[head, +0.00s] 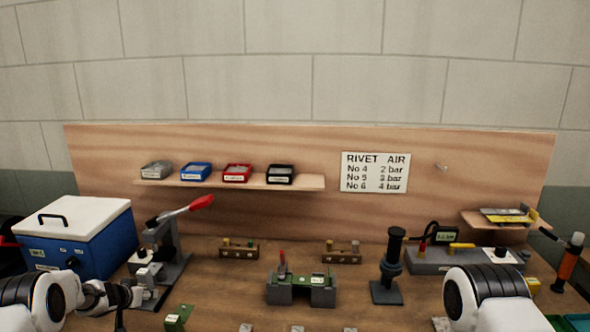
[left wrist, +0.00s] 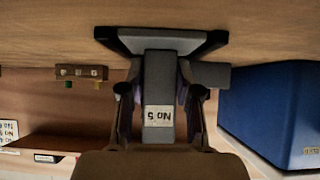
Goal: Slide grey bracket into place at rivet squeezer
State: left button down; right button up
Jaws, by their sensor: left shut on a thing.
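My left gripper (head: 137,294) is low at the left of the head view, at the front of the rivet squeezer (head: 170,250) with its red-tipped lever. In the left wrist view, the gripper (left wrist: 160,105) is shut on a grey piece marked "No 5", which I take for the grey bracket (left wrist: 159,75). Dark squeezer-like metal (left wrist: 110,37) lies just beyond it; I cannot tell whether they touch. In the head view the gripper and squeezer largely hide the bracket. My right arm shows at the right; its gripper is out of view.
A blue cooler (head: 95,245) stands close left of the squeezer. A grey fixture (head: 300,290) is mid-bench, a black stand (head: 387,275) right of it. Small wooden racks (head: 238,251) are behind. A shelf (head: 230,183) carries small bins. Bench between squeezer and fixture is mostly clear.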

pick_arm(q)
jog(key=shift+w+r, duration=0.1)
jog(key=shift+w, duration=0.3)
jog(key=shift+w+d, duration=0.1)
jog(key=shift+w, duration=0.9)
jog(key=c, duration=0.9)
grip_release()
